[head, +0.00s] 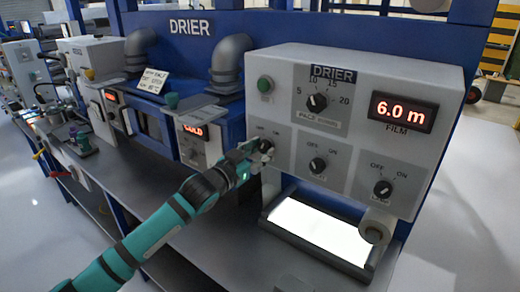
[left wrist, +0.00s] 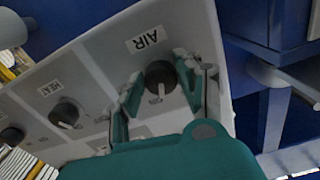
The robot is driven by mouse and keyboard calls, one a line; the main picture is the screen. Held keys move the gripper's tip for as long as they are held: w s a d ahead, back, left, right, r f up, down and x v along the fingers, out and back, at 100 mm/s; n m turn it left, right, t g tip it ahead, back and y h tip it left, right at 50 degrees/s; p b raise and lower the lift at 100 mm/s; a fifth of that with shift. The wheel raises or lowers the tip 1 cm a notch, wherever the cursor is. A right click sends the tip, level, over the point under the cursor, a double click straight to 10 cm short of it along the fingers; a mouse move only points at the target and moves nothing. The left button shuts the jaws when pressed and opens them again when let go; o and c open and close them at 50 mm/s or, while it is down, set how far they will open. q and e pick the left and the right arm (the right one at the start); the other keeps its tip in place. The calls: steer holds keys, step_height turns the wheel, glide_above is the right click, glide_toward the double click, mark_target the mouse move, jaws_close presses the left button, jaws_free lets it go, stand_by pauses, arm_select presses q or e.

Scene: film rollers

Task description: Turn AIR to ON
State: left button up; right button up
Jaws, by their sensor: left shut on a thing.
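The AIR knob (left wrist: 160,78) is a dark round knob with a white pointer, under the label AIR in the left wrist view. In the head view it is the leftmost of the lower knobs (head: 266,146) on the grey drier panel, largely covered by my gripper. Small OFF and ON marks stand above it. My left gripper (head: 258,150) is at the knob, with a finger on either side, shut on it; it also shows in the left wrist view (left wrist: 166,85). In that view the pointer points toward the picture's bottom. My right gripper is not in view.
The HEAT knob (left wrist: 66,112) is beside AIR, and another OFF/ON knob (head: 383,188) is further right. A PACE dial (head: 317,102), green button (head: 265,85) and 6.0 m display (head: 402,112) are above. A lit tray (head: 318,232) and a roller (head: 376,231) are below.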

arm_select(q)
steer(key=shift+m, duration=1)
steer(key=o, duration=1.1)
steer(key=shift+o, duration=0.2)
steer(key=shift+a, duration=0.1)
steer(key=v, duration=1.2)
